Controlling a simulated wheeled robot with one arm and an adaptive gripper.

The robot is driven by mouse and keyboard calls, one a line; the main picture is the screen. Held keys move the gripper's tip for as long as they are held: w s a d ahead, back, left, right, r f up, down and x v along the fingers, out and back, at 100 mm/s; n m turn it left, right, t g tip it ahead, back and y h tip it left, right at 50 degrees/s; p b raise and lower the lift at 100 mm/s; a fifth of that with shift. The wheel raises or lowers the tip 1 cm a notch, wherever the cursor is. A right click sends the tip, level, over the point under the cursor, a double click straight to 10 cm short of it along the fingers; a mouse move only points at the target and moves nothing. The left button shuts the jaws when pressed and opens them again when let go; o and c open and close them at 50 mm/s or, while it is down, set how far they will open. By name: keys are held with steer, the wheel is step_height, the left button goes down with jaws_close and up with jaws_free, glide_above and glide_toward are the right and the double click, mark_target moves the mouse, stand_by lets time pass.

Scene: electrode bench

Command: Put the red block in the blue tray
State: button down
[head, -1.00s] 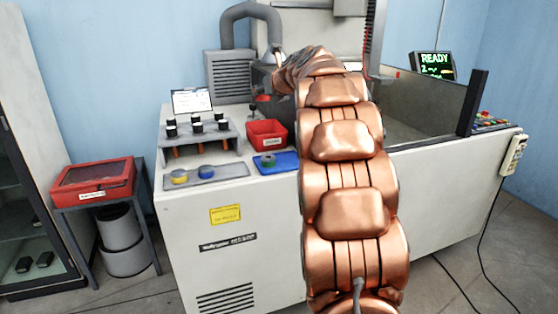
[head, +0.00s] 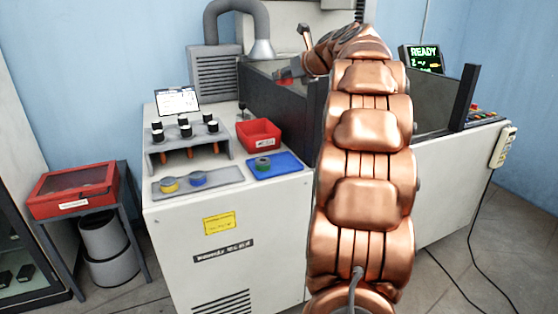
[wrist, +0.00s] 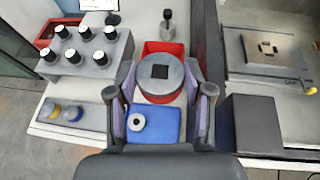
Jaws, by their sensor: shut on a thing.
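My gripper (wrist: 160,84) is shut on a piece with a round grey top, a dark square mark and red below it. I take this for the red block (wrist: 160,98); its red also shows at my arm's end in the head view (head: 285,78). It is held up in the air, apart from the bench. The blue tray (head: 288,161) lies flat at the bench's front, with a green ring on it. In the wrist view the tray (wrist: 168,128) shows beyond and between my fingers. The block's underside is hidden.
A red bin (head: 259,122) stands behind the tray. A grey rack (head: 222,149) with several black-topped holders and a grey plate (head: 222,179) with yellow and blue rings are to the left.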

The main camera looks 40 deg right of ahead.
mark_target(287, 164)
step_height(287, 164, down, 26)
steer(key=b, duration=0.8)
steer(key=shift+s+d, duration=0.1)
steer(key=shift+d, duration=0.05)
steer(key=shift+f, duration=0.25)
steer(key=c, duration=0.7)
jaws_free()
steer(key=shift+c, duration=0.2)
steer(key=shift+r, duration=0.2)
steer(key=p+v, duration=0.1)
steer(key=v, duration=1.1)
steer(key=shift+p, duration=0.4)
